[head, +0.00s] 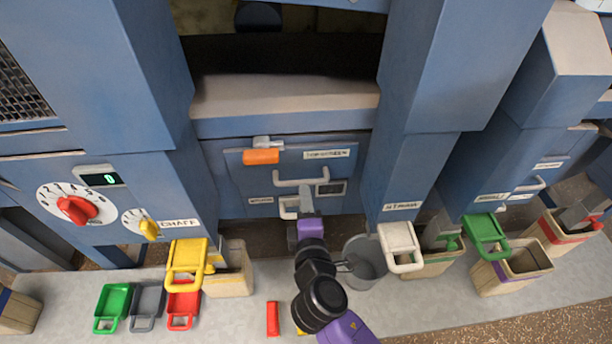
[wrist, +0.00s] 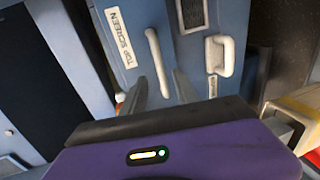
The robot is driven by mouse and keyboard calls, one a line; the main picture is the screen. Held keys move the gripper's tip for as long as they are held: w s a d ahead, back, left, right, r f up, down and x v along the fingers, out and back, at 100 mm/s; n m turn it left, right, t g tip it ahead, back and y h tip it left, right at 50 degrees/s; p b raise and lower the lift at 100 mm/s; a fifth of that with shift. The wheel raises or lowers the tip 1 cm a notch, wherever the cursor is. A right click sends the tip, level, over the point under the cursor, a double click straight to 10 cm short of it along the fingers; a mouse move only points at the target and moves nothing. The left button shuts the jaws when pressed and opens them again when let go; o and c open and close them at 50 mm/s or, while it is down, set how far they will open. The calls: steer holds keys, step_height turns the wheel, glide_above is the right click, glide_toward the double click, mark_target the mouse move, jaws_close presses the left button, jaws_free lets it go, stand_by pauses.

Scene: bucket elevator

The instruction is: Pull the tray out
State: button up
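The task's tray is most likely behind the blue front panel (head: 245,178), labelled "TOP SCREEN", in the machine's middle; it sits flush, as far as I can see. A long white bar handle (head: 300,182) crosses this panel, and a smaller white handle (head: 288,207) is below it. My gripper (head: 306,200) is just in front of the panel, near both handles. In the wrist view my gripper (wrist: 160,82) is open, and the long handle (wrist: 157,60) lies between the lines of its two dark fingers. I cannot tell whether they touch it. The small handle (wrist: 220,55) is to the right.
An orange latch (head: 261,157) sits at the panel's upper left. A grey bucket (head: 366,262) stands close right of my arm. A yellow scoop (head: 187,262) and a white scoop (head: 400,246) flank it over bins. Green, grey and red scoops lie on the floor at left.

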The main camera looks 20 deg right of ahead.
mark_target(303, 183)
steer(key=shift+p+x, duration=0.6)
steer(key=shift+x, duration=3.3)
steer(key=shift+s, duration=0.1)
jaws_close()
